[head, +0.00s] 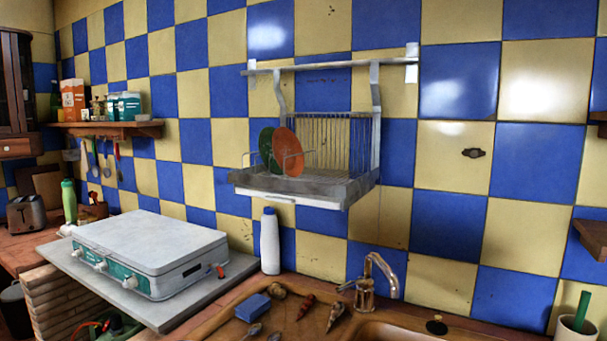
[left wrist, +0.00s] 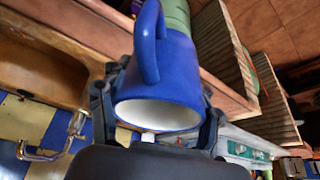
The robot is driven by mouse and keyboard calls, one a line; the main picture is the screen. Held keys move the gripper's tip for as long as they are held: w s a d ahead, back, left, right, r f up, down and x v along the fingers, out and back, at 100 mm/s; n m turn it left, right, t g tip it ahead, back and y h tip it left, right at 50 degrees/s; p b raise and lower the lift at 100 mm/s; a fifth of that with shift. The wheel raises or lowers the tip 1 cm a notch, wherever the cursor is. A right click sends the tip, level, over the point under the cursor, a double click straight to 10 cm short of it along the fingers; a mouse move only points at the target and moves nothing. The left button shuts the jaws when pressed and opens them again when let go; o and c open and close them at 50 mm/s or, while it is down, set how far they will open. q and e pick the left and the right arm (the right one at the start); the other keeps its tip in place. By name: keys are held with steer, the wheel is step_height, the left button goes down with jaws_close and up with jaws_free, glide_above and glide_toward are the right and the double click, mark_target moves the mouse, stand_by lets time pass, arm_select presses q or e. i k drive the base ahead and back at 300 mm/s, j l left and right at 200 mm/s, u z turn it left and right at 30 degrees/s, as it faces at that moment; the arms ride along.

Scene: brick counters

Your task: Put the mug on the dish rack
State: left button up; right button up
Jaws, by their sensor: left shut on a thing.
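A blue mug (left wrist: 178,72) with a white inside is in the left wrist view, its mouth facing the camera and its handle towards the top. My left gripper (left wrist: 160,103) is shut on it, one finger on each side. The dish rack (head: 345,190) hangs on the tiled wall in the head view. A green plate (head: 265,146) and an orange plate (head: 287,152) stand upright at its left, and its right part is free. Neither gripper nor the mug shows in the head view. My right gripper is in neither view.
Below the rack are a white bottle (head: 270,243), a brass tap (head: 372,280), a blue sponge (head: 252,308) and several small items on the wooden counter. A gas stove (head: 150,248) with a shut lid stands left. A shelf (head: 110,128) holds boxes.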

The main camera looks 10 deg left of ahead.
mark_target(329, 177)
steer(key=i+j+z, duration=0.3)
steer(key=j, duration=0.15)
steer(key=j+z, duration=0.3)
steer(key=j, duration=0.2)
steer(key=i+j+z, duration=0.1)
steer(key=j+z, duration=0.15)
steer(key=j, duration=0.25)
